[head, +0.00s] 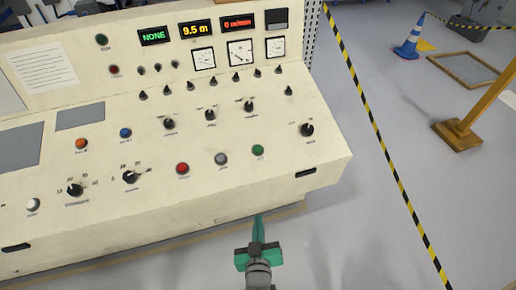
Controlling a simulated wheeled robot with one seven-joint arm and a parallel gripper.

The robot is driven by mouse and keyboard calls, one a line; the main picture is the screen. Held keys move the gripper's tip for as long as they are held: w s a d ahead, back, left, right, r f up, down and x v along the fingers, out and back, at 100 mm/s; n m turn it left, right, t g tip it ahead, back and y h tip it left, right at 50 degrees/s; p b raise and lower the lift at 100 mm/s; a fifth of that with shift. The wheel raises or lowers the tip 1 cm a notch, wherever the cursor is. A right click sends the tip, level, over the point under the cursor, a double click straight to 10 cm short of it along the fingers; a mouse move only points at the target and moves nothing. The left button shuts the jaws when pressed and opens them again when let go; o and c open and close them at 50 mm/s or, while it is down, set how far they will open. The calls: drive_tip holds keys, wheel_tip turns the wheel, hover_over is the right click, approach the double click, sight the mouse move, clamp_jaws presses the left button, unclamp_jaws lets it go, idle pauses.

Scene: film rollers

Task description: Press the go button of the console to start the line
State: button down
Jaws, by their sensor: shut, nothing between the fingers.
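The cream console (330,155) fills the left and middle of the head view. On its sloped front, near the lower right, sit a red button (182,168), a grey button (221,158) and a green button (258,150) in a row. Their small labels are too blurred to read, so I cannot confirm which is marked go. My teal gripper (258,218) is shut and empty. In the picture it is below the green button and in front of the console's lower edge, with no button under its fingertips.
An orange button (81,144), a blue button (125,132) and a white button (33,204) are further left, among several black knobs. A yellow-black floor stripe (385,150) runs along the right. Grey floor there is mostly clear.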

drive_tip(key=w+r+n, duration=0.1)
drive_tip(key=w+r, duration=0.2)
drive_tip(key=w, duration=0.6)
drive_tip(key=n, duration=0.2)
approach(258, 149)
drive_tip(key=shift+s+d+f+g, duration=0.25)
drive_tip(key=shift+s+f+g, duration=0.15)
drive_tip(key=shift+s+f, duration=0.4)
drive_tip(key=w+r+n+g, duration=0.1)
drive_tip(key=w+r+n, duration=0.1)
drive_tip(key=w+r, duration=0.4)
wheel_tip(258, 149, up, 5)
drive_tip(key=shift+w+f+y, duration=0.1)
drive_tip(key=shift+w+y, duration=0.2)
drive_tip(key=shift+w, duration=0.1)
drive_tip(key=shift+d, duration=0.2)
drive_tip(key=f, duration=0.2)
drive_tip(key=w+f, duration=0.1)
drive_tip(key=f, duration=0.4)
drive_tip(key=shift+w+a, duration=0.2)
drive_tip(key=shift+w, duration=0.2)
drive_tip(key=shift+w+f, duration=0.1)
drive_tip(key=shift+f, duration=0.45)
drive_tip(key=shift+a+f, duration=0.25)
drive_tip(key=shift+d, duration=0.25)
